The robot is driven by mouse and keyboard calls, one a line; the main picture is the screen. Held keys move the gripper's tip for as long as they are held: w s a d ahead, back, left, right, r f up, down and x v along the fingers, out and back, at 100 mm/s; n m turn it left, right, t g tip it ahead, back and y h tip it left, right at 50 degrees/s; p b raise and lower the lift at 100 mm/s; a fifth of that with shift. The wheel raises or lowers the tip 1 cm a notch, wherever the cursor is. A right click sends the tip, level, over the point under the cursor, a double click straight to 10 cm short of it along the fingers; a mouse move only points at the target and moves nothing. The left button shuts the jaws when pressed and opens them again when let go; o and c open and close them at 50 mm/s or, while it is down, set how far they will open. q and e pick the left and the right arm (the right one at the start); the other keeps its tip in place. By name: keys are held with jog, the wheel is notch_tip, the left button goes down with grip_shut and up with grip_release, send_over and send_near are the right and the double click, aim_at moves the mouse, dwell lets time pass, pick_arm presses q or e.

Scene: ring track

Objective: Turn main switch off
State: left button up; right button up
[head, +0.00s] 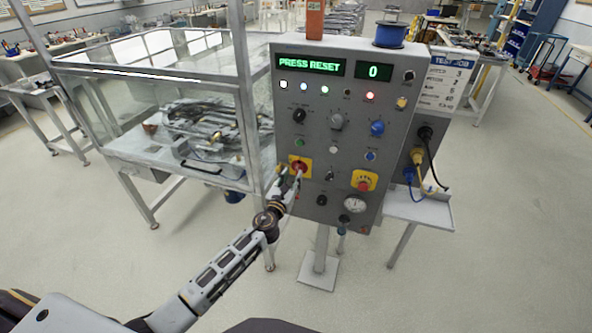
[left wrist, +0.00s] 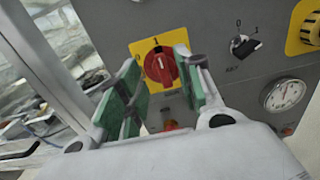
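The main switch is a red rotary knob (head: 299,166) on a yellow plate, low on the left side of the grey control panel (head: 333,121). My left gripper (head: 291,178) is in front of the knob. In the left wrist view its green-padded fingers (left wrist: 160,88) are apart, one on each side of the knob in the picture, with nothing between the pads. I cannot tell whether they touch it. My right gripper is out of view.
The panel display (head: 312,66) reads PRESS RESET. A yellow-plated red button (head: 364,182) and a round gauge (head: 354,204) sit to the right. A glass-walled table (head: 180,110) stands close on the left. A side shelf with cables (head: 425,205) is at the right.

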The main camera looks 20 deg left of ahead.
aim_at(297, 167)
pick_arm(q)
jog(key=shift+w+d, duration=0.1)
jog(key=shift+w, duration=2.4)
grip_shut()
